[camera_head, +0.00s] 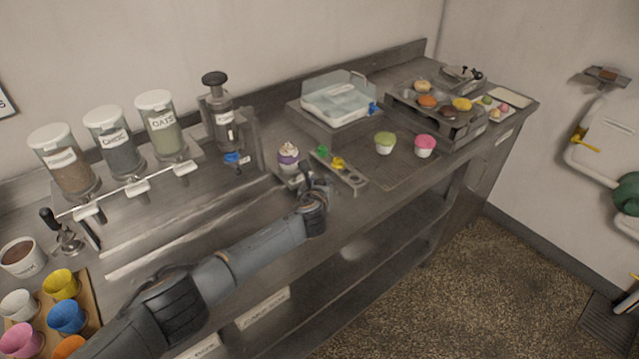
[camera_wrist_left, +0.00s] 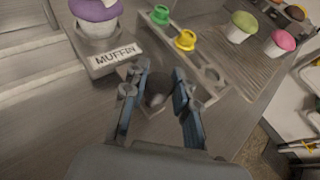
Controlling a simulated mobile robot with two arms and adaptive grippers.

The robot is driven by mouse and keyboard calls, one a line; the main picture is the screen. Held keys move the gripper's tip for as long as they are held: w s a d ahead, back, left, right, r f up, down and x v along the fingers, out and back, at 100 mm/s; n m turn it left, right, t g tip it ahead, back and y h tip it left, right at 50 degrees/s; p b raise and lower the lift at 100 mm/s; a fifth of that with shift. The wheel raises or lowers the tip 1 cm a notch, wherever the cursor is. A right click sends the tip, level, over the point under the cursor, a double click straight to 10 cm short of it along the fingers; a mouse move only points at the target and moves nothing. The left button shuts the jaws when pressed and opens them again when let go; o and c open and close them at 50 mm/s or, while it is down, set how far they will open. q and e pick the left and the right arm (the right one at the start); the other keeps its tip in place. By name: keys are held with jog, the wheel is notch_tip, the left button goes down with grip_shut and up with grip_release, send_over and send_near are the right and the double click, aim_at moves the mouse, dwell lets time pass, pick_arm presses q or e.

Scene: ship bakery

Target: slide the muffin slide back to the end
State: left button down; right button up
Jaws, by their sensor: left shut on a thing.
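The muffin slide is a small grey carriage with a MUFFIN label (camera_wrist_left: 115,56), seen in the left wrist view. My left gripper (camera_head: 314,188) is just in front of the slide, in the left wrist view (camera_wrist_left: 158,88) shut on a dark round knob (camera_wrist_left: 157,96) by the label. The fingers partly hide the knob and its join to the slide. My right gripper is out of view.
A metal holder (camera_head: 352,180) with green and yellow nozzles is close right of my gripper. A press-like dispenser (camera_head: 220,115) and labelled jars (camera_head: 122,140) stand behind the rails. Coloured cups (camera_head: 67,315) are at the lower left. The rails look clear.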

pick_arm(q)
jog(key=shift+d+r, duration=0.1)
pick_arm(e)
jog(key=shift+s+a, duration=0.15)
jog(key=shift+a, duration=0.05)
pick_arm(q)
jog(key=c, duration=1.2)
grip_release()
jog(key=shift+o, duration=0.9)
jog(key=shift+w+d, duration=0.15)
jog(key=shift+w, duration=0.05)
jog(key=shift+s+a+r, duration=0.1)
jog(key=shift+s+a, duration=0.1)
jog(key=shift+s, duration=0.45)
jog(key=v, duration=1)
jog(key=shift+s, duration=0.35)
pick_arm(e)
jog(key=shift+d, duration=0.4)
